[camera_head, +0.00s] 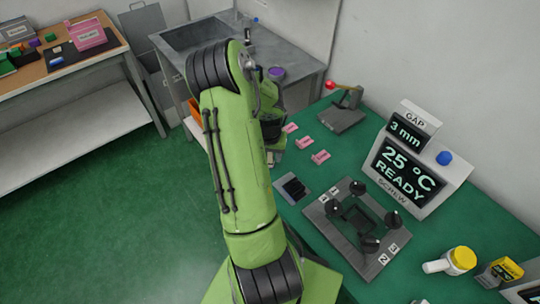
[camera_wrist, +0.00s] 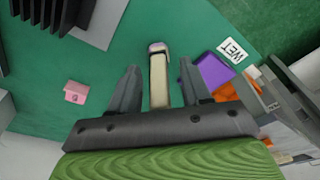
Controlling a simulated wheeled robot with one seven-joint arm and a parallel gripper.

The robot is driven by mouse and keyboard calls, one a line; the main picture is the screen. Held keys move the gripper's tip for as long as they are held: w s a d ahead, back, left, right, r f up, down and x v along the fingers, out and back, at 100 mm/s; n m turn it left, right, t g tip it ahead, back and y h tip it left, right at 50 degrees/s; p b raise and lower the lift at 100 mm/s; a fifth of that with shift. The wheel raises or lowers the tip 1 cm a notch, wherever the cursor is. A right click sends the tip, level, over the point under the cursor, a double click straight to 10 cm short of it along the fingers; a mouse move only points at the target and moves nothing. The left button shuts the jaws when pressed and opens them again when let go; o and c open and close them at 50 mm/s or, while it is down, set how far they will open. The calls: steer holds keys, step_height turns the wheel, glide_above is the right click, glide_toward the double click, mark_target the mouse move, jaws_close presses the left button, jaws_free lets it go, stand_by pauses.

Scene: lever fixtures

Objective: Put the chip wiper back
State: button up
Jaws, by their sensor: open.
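In the wrist view my gripper (camera_wrist: 159,72) is open, with one dark finger on each side of a narrow beige, stick-like thing with a greyish-pink end, which may be the chip wiper (camera_wrist: 158,80). Gaps show between it and both fingers. Its lower part is hidden behind my gripper body. Just right of the right finger are a purple block (camera_wrist: 214,72), an orange piece (camera_wrist: 224,93) and a white card marked WET (camera_wrist: 233,50). In the head view my arm hides the gripper's fingertips and the wiper.
A fixture plate with dark knobs (camera_head: 325,217), a small black finned block (camera_head: 293,187), a display reading 25 °C READY (camera_head: 408,173) and a red-knobbed lever (camera_head: 331,85) stand on the green table. Pink tags (camera_head: 320,156) lie nearby.

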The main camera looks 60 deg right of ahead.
step_height(320, 180, up, 11)
steer(key=a+p, duration=0.2)
steer(key=w+a+r+n+t, duration=0.1)
steer(key=w+a+r+n, duration=0.2)
steer(key=a, duration=0.4)
steer(key=w+a+r+n+t+y, duration=0.1)
steer(key=w+a+r+n, duration=0.15)
steer(key=a+r, duration=0.3)
steer(key=w+a+r+n+t, duration=0.1)
steer(key=w+a+r+n, duration=0.2)
steer(key=a, duration=0.4)
steer(key=s+a+r+n+t, duration=0.1)
steer(key=s+a+r+n, duration=0.1)
steer(key=a, duration=0.5)
steer(key=s+a+r+n+t, duration=0.1)
steer(key=s+a+r+n, duration=0.2)
steer(key=s+a, duration=0.3)
steer(key=shift+s+a+r+n+y, duration=0.25)
steer(key=shift+s+a+n+y, duration=0.2)
steer(key=shift+a, duration=0.35)
